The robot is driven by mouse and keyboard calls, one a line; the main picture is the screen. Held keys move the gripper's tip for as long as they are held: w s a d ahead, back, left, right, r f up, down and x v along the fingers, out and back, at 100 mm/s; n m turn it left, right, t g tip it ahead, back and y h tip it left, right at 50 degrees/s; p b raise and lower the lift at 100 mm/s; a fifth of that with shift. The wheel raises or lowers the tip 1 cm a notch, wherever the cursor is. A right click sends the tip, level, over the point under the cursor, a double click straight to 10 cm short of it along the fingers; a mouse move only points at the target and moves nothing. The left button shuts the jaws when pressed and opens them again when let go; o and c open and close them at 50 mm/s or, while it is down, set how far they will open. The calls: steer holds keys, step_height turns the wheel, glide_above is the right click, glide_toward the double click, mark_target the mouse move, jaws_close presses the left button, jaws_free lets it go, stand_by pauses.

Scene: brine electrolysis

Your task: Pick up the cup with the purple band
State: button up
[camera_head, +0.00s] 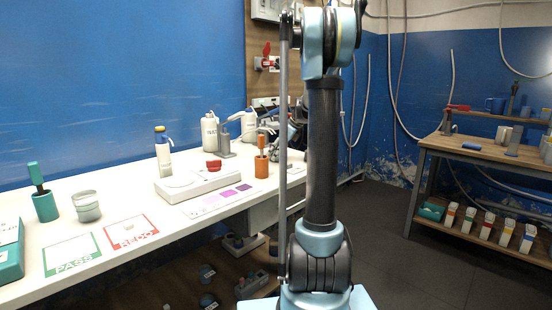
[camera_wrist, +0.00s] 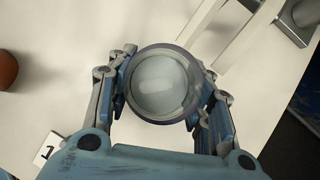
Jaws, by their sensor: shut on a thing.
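In the wrist view, my gripper (camera_wrist: 162,92) is closed around a round cup (camera_wrist: 158,80), with one finger on each side. I look down on the cup's top: a grey, slightly purplish rim around a pale interior. A purple band cannot be clearly made out from this angle. The white worktop lies below, and I cannot tell how high the cup is above it. In the head view, my arm stands in the middle, and the gripper and cup are largely hidden behind it.
The white bench (camera_head: 30,210) carries a green holder (camera_head: 46,206), a glass jar (camera_head: 86,206), PASS (camera_head: 72,256) and REDO (camera_head: 131,232) cards, a device with a red knob (camera_head: 213,165), an orange holder (camera_head: 261,167) and bottles. A wooden shelf (camera_head: 480,152) stands right. Floor between is clear.

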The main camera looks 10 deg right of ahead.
steer(key=shift+r, duration=0.1)
steer(key=shift+r, duration=1.7)
steer(key=s+d, duration=0.3)
steer(key=s, duration=0.1)
steer(key=s+d, duration=0.4)
steer(key=s, duration=0.1)
steer(key=s+d, duration=0.3)
steer(key=s, duration=0.2)
steer(key=shift+s+d, duration=0.25)
steer(key=shift+s, duration=0.2)
